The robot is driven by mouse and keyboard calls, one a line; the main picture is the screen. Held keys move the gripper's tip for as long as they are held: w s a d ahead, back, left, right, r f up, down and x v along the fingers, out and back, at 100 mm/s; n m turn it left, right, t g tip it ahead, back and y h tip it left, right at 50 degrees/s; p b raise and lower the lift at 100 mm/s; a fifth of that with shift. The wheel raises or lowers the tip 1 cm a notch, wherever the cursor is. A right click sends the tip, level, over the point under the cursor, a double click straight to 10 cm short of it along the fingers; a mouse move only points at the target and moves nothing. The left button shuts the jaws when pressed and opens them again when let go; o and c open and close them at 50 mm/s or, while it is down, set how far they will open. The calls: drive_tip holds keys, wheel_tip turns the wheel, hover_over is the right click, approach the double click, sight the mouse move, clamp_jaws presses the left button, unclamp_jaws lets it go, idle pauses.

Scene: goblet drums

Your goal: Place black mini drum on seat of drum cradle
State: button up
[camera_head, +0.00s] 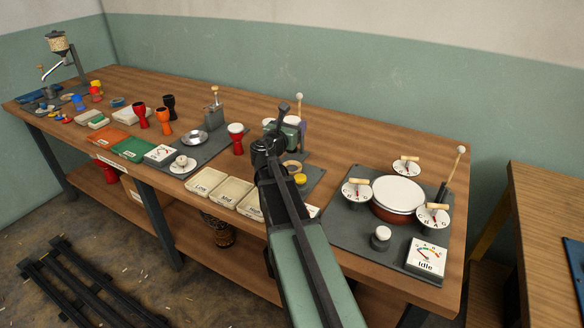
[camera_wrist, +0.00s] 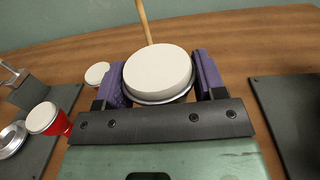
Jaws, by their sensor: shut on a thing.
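My gripper (camera_wrist: 158,84) has purple finger pads on both sides of a round drum (camera_wrist: 157,70) with a white head and a thin dark rim. It is shut on this drum, whose body below the rim is mostly hidden, so its colour is hard to tell. In the head view my gripper (camera_head: 287,132) is over the middle of the bench, largely hidden by my own arm. A beige ring (camera_head: 292,166) on a dark mat is partly visible beside my arm. I cannot make out the drum cradle's seat with certainty.
A red goblet drum (camera_head: 236,138) with a white head stands left of my gripper; it also shows in the wrist view (camera_wrist: 46,118). A large white-topped drum (camera_head: 398,190) with dials around it sits on the right mat. Labelled trays (camera_head: 235,190) line the front edge.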

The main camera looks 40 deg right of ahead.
wheel_tip(320, 180, down, 8)
drive_tip(key=b, duration=0.5)
drive_tip(key=shift+r, duration=0.45)
drive_tip(key=shift+f, duration=0.2)
drive_tip(key=o, duration=0.9)
drive_tip(key=shift+o, duration=0.2)
drive_tip(key=shift+r, duration=0.25)
drive_tip(key=v, duration=1.2)
drive_tip(key=shift+s, duration=0.1)
